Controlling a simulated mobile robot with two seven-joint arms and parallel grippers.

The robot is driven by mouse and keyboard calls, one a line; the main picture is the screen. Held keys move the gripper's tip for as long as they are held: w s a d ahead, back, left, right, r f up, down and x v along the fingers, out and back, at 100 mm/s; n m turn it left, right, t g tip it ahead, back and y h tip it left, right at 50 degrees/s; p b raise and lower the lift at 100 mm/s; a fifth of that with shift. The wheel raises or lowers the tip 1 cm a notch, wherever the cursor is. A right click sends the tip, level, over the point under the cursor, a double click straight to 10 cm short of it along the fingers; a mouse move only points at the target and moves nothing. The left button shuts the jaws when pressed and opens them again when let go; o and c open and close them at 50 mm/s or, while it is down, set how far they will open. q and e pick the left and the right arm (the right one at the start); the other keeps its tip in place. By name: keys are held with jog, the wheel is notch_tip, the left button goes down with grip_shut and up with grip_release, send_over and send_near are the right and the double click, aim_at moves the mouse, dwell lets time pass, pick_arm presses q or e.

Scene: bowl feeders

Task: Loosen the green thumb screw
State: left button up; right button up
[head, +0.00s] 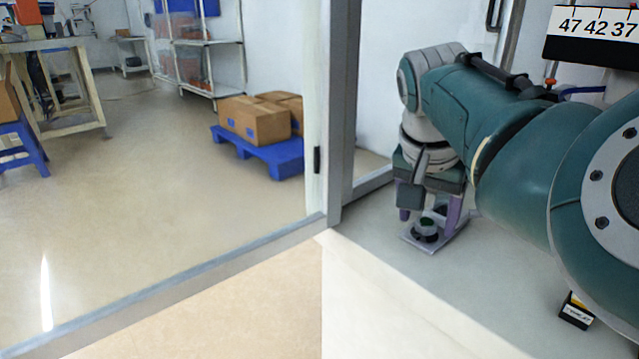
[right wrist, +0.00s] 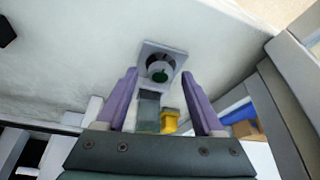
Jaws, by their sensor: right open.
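The green thumb screw (right wrist: 159,75) is a small green-topped knob set in a dark round collar on a square grey plate (right wrist: 176,53). In the head view the green-topped screw (head: 426,224) stands on its plate on the pale surface below my right gripper (head: 430,212). The right gripper's purple fingers are open. In the right wrist view the gripper (right wrist: 159,72) has a finger to each side of the knob, with clear gaps; nothing is held. How far the fingertips are above the plate is hard to tell. My left gripper is out of view.
A metal frame post (head: 342,110) and rail stand left of the work surface. A black and yellow block (head: 576,311) lies at lower right. A number display (head: 597,35) is at upper right. Boxes (head: 255,120) on a blue pallet (head: 262,156) stand beyond the frame.

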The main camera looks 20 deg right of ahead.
grip_shut()
dwell(0.5)
